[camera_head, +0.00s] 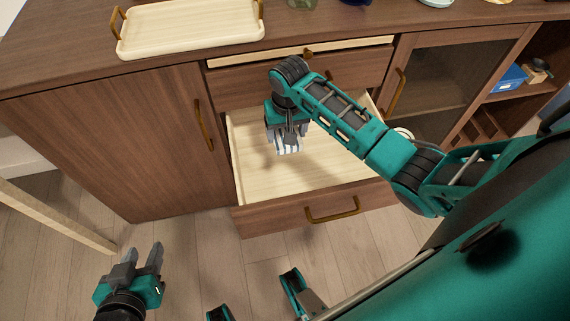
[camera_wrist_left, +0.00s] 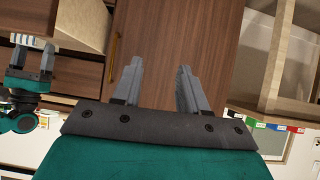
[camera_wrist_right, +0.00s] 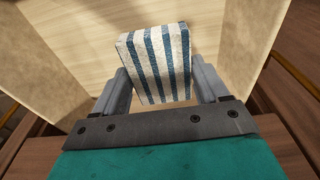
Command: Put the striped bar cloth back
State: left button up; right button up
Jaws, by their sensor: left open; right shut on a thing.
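The striped bar cloth (camera_wrist_right: 158,62), folded and blue and white, is between the fingers of my right gripper (camera_wrist_right: 160,90) in the right wrist view. In the head view my right gripper (camera_head: 288,140) points down over the open drawer (camera_head: 320,170), with the cloth (camera_head: 290,150) at its tips. The pale drawer floor shows below the cloth and looks bare. I cannot tell whether the cloth touches it. My left gripper (camera_head: 143,258) is open and empty, low at the left in front of the cabinet; its fingers also show in the left wrist view (camera_wrist_left: 158,85).
The wooden cabinet (camera_head: 120,140) has a closed door at left. A slightly open upper drawer (camera_head: 300,85) lies above the open one. A pale tray (camera_head: 190,28) stands on top. A blue box (camera_head: 508,78) sits on the right shelf. A wooden leg (camera_head: 60,215) stands at left.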

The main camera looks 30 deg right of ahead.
jog(key=b, duration=0.3)
send_over(286, 168)
notch_tip(286, 168, down, 10)
jog(key=shift+s+a+f, duration=0.15)
notch_tip(286, 168, down, 4)
jog(key=shift+f+b, duration=0.1)
jog(key=shift+b, duration=1.1)
jog(key=shift+f, duration=0.1)
jog(key=shift+f, duration=0.1)
jog(key=o, duration=0.9)
jog(key=shift+o, duration=0.2)
